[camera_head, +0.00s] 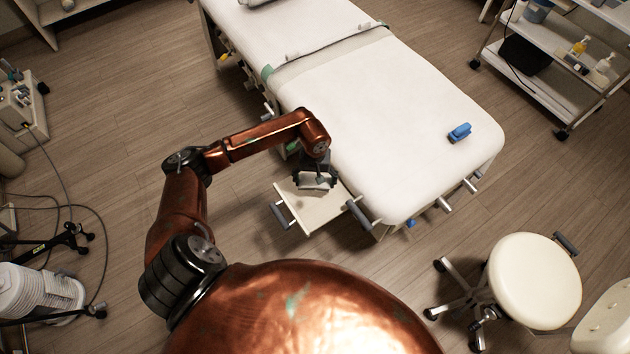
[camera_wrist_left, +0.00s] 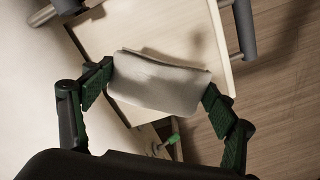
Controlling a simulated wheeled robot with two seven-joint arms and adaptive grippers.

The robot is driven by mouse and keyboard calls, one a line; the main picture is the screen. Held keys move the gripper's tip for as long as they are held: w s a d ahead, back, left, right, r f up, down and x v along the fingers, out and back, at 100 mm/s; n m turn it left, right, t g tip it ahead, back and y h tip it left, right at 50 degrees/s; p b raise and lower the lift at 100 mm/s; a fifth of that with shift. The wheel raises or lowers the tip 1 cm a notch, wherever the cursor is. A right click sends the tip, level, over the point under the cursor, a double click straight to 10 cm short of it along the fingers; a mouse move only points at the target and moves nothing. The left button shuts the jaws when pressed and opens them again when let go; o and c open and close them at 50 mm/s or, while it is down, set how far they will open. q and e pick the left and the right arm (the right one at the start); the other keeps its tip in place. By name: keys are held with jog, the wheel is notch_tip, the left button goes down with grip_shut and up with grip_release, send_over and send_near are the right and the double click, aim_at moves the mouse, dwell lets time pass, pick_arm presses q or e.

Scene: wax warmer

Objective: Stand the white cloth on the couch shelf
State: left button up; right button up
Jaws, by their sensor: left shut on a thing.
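The white cloth (camera_wrist_left: 158,82) is a folded, pale pad held between the two fingers of my left gripper (camera_wrist_left: 158,90) in the left wrist view. In the head view my left gripper (camera_head: 315,181) is over the couch shelf (camera_head: 318,212), a pale panel projecting from the couch's side. The cloth shows there as a small light patch (camera_head: 313,182), partly covered by the gripper. The shelf (camera_wrist_left: 190,30) also lies behind the cloth in the wrist view. I cannot tell whether the cloth touches it. My right gripper is not in view.
The white couch (camera_head: 400,100) stands beside the shelf, with a blue object (camera_head: 459,132) on top. Grey-ended handles (camera_head: 281,215) flank the shelf. A round stool (camera_head: 535,280) is at lower right, and a trolley (camera_head: 550,85) with bottles at upper right. Floor left of the shelf is clear.

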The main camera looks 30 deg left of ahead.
pick_arm(q)
jog(key=shift+f+b, duration=2)
jog(key=shift+f, duration=0.9)
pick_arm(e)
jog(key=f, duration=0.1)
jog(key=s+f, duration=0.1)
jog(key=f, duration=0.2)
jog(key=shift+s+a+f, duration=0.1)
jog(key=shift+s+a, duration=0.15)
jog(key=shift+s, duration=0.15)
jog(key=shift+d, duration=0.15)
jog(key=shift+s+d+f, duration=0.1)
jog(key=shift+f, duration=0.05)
pick_arm(q)
jog(key=shift+b, duration=0.35)
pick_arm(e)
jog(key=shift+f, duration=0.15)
pick_arm(q)
jog(key=shift+f, duration=0.1)
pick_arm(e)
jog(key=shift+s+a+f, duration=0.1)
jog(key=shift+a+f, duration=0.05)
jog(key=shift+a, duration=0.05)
